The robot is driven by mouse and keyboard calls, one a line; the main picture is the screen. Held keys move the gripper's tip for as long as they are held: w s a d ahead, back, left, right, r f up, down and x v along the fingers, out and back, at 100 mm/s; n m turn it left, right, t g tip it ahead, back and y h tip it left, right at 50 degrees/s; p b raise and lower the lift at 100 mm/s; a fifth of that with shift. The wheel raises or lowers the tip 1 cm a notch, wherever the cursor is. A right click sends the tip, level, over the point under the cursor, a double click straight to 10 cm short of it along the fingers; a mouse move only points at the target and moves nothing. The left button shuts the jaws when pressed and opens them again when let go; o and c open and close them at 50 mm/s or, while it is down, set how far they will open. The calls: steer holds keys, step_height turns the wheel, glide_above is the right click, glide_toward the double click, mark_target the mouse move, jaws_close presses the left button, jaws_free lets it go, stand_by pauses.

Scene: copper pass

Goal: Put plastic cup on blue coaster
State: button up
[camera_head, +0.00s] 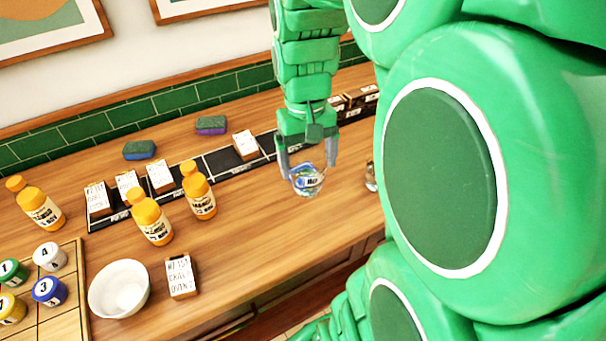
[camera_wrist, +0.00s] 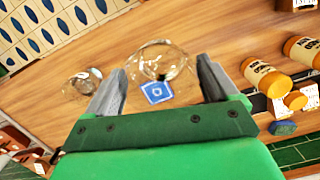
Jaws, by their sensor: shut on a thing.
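My gripper (camera_head: 308,166) points down over the wooden counter and is shut on a clear plastic cup (camera_head: 308,186). In the wrist view, the cup (camera_wrist: 160,58) shows between the two fingers (camera_wrist: 162,90). The blue coaster (camera_wrist: 157,92), a small square with a white mark, shows between the fingers close to the cup's near edge. In the head view, blue shows at or through the cup, but the coaster's outline is not clear. I cannot tell whether the cup touches the counter or the coaster.
A second clear vessel (camera_head: 371,177) stands to the right, partly hidden by my arm. Orange bottles (camera_head: 151,218), a white bowl (camera_head: 119,289) and a ticket block (camera_head: 181,277) are left. A black strip (camera_head: 217,160) with blocks and two sponges (camera_head: 211,125) lie behind. Counter left of the cup is clear.

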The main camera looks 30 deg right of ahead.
mark_target(318, 157)
steer(key=d, duration=0.1)
steer(key=w+d, duration=0.1)
steer(key=shift+d, duration=0.35)
steer(key=shift+w+d, duration=0.25)
steer(key=shift+w, duration=0.1)
steer(key=shift+w+d+f, duration=0.7)
steer(key=shift+w+f, duration=1.4)
steer(key=shift+f, duration=0.05)
steer(key=shift+w+d+f, duration=0.7)
steer(key=shift+w+f, duration=1.4)
steer(key=shift+f, duration=0.05)
steer(key=shift+w+d+f, duration=0.7)
steer(key=shift+w+f, duration=1.4)
steer(key=shift+f, duration=0.05)
steer(key=shift+f, duration=0.15)
steer(key=o, duration=0.8)
